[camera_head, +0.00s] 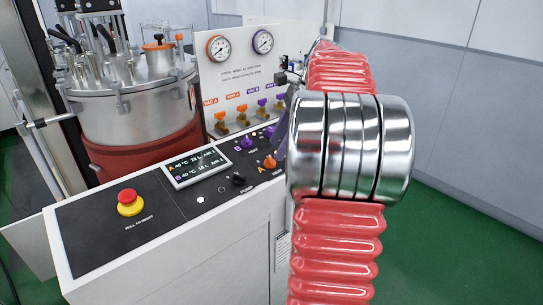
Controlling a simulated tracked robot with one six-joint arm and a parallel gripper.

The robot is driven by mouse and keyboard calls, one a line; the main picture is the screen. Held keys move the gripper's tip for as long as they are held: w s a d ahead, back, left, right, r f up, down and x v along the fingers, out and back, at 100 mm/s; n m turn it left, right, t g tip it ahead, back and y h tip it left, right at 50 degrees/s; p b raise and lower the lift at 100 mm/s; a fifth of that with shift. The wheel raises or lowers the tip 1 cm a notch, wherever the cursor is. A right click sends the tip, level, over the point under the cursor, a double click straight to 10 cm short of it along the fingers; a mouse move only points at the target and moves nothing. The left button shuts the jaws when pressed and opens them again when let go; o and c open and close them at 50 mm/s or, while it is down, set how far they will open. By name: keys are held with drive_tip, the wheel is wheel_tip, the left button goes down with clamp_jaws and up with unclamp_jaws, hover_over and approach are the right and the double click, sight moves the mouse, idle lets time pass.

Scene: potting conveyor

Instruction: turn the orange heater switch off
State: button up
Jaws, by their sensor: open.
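The orange switch (270,162) stands on the dark control panel, just left of my arm, with a partly covered label beside it. Its exact lever position is too small to tell. My gripper (283,122) is mostly hidden behind the silver joint of my arm. Only a grey, slanted part of it shows, above and to the right of the orange switch. It appears apart from the switch. The jaws are open, and I see nothing held.
Purple switches (246,142) and a black switch (239,179) stand close by. A display (195,167) and a red emergency button (129,202) lie to the left. Orange and purple valves (242,115) and gauges (218,48) line the back panel. A steel vessel (130,110) stands behind.

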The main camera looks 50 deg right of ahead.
sight(271, 158)
drive_tip(key=shift+x, duration=2.3)
drive_tip(key=shift+c, duration=0.7)
